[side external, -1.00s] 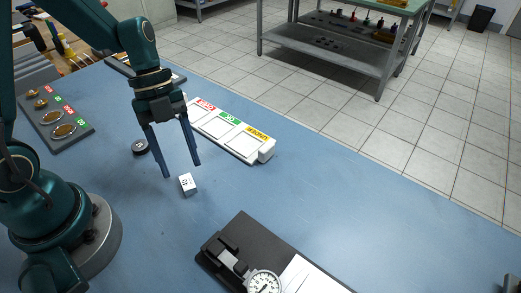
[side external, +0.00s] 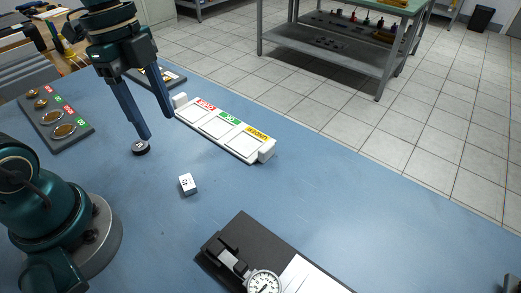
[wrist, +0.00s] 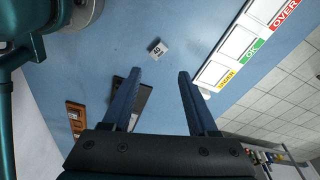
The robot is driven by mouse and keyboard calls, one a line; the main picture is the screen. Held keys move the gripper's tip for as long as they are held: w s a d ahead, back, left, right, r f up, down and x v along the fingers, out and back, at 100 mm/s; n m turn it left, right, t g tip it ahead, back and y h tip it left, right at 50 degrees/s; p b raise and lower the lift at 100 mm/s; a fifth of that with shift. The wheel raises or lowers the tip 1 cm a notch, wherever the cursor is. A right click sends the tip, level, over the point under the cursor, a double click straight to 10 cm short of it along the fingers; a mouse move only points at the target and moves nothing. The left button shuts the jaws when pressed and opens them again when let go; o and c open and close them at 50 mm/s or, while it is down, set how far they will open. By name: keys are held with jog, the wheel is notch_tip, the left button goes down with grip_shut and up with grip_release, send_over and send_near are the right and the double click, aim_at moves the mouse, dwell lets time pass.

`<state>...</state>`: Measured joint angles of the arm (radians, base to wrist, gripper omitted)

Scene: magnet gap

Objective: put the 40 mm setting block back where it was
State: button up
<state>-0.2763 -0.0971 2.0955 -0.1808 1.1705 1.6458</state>
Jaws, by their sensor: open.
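The setting block (side external: 187,184), small and pale with dark markings, stands alone on the blue bench. In the wrist view the block (wrist: 157,48) shows the number 40 on its face and lies beyond the fingertips. My gripper (side external: 158,126) is open and empty, raised above the bench and up-left of the block in the side view. Its two spread fingers (wrist: 159,74) also show in the wrist view, with nothing between them. Nothing covers the block.
A white OVER/OK/UNDER tray (side external: 247,152) lies behind the block. A dial gauge (side external: 263,283) on a dark base is at the front. A dark rack of discs (side external: 84,131) is at left. Bench right of the block is clear.

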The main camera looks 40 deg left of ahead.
jog(key=s+n+t, duration=0.1)
jog(key=n, duration=0.4)
jog(key=s+d+r+n+t+y, duration=0.1)
jog(key=n+t, duration=0.1)
jog(key=n, duration=0.3)
jog(key=s+d+n+t+y, duration=0.1)
jog(key=s+n+t, duration=0.1)
jog(key=n, duration=0.2)
jog(key=shift+r+n, duration=0.35)
jog(key=shift+n, duration=0.05)
